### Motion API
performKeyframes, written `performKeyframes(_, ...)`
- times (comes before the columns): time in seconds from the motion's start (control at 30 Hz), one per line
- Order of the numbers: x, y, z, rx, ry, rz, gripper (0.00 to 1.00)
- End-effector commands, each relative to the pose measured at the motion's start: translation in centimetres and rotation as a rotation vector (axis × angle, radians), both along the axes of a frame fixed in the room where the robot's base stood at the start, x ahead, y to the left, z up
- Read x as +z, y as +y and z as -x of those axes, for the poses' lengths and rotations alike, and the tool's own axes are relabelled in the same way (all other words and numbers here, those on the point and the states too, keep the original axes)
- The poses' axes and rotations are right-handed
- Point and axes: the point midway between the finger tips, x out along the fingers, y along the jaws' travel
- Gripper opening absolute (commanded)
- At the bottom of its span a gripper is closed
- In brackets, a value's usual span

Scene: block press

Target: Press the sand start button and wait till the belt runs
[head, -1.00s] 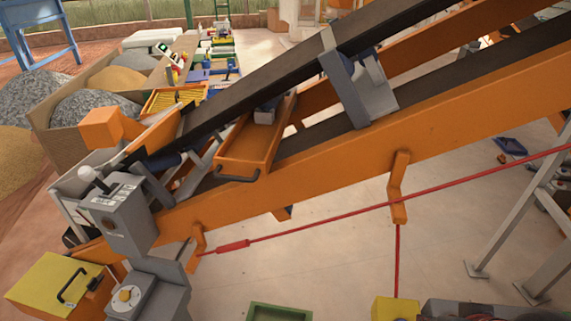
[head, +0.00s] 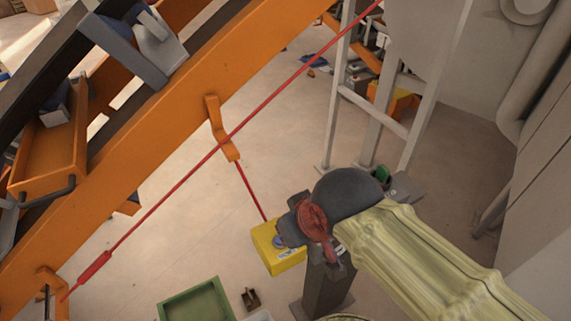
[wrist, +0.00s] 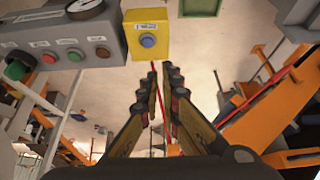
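A grey control panel (wrist: 60,42) fills the upper left of the wrist view. It carries a green button (wrist: 15,70), a red button (wrist: 48,57) and darker controls, with labels too small to read. I cannot tell which is the sand start button. A green button (head: 382,175) also shows in the head view, beside my dark wrist, which hides most of that panel. My gripper (wrist: 161,75) has its two fingers apart, with nothing between them. Its tips are below the yellow box in the picture. The conveyor belt (head: 45,75) is at the left; whether it runs cannot be told.
A yellow box (head: 290,262) with a blue button stands beside my gripper; it also shows in the wrist view (wrist: 148,22). A red pull cord (head: 190,175) runs along the orange conveyor frame (head: 160,120). A green tray (head: 195,303) lies below. Bare floor lies between.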

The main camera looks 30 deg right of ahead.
Motion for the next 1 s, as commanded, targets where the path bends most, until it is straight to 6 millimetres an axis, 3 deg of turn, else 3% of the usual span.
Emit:
performKeyframes(0.17,0.3,-0.8,-0.1,-0.030,0.008,0.000,0.00)
performKeyframes(0.37,-0.7,-3.9,-0.8,-0.140,0.111,-0.008,0.00)
performKeyframes(0.77,-1.3,-12.4,-5.1,-0.427,0.306,-0.084,0.00)
performKeyframes(1.0,-2.4,-18.4,-7.4,-0.654,0.401,-0.166,0.00)
